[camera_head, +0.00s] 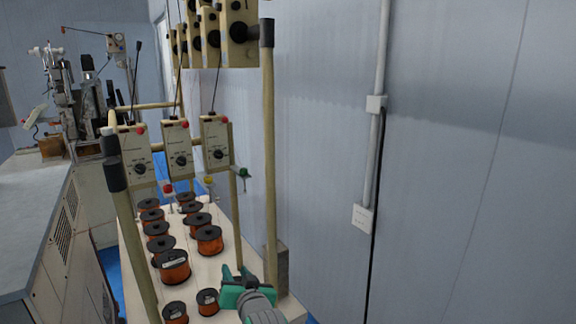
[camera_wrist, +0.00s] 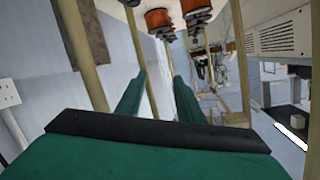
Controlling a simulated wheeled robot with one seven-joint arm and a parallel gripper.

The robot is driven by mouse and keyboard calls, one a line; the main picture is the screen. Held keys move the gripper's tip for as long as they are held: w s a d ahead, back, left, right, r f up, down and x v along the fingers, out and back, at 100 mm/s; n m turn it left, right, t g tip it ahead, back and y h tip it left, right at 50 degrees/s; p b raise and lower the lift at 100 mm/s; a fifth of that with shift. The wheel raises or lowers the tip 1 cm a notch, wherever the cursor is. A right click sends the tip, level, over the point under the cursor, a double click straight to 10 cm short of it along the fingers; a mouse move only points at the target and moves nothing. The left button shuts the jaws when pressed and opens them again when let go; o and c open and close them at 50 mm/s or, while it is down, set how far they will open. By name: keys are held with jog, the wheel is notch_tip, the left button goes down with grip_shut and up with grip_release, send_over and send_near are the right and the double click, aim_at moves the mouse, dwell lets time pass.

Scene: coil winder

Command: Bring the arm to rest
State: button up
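My gripper (camera_head: 237,272) is green and shows at the bottom of the head view, at the right front end of the pale spool table (camera_head: 222,262). Its fingers stand apart in the wrist view (camera_wrist: 158,92), with nothing between them. The copper wire spools (camera_head: 174,267) with black flanges stand in rows on the table, left of my gripper. In the wrist view, some spools (camera_wrist: 158,20) appear upside down at the top, beyond the fingers. My gripper looks apart from the spools.
A wooden post (camera_head: 269,160) rises just beyond my gripper, with another post (camera_head: 136,245) at the left front. Tensioner boxes (camera_head: 178,147) hang above the spools. A wall with a conduit (camera_head: 378,130) stands right. A grey-topped bench (camera_head: 35,215) with a winding machine is left.

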jog(key=s+d+f+m+t+h, duration=0.15)
jog(key=s+d+f, duration=0.25)
jog(key=s+f, duration=0.7)
jog(key=s+d+f+m+h, duration=0.1)
jog(key=s+d+f+h, duration=0.2)
jog(key=s+f, duration=0.9)
jog(key=s+d+r+n+h, duration=0.1)
jog(key=s+d, duration=0.2)
jog(key=s, duration=1.1)
jog(key=s+d+r+n+h, duration=0.1)
jog(key=s+d, duration=0.3)
jog(key=s, duration=1.1)
jog(key=shift+s+d+r, duration=0.15)
jog(key=shift+s+r, duration=0.15)
jog(key=shift+r, duration=0.15)
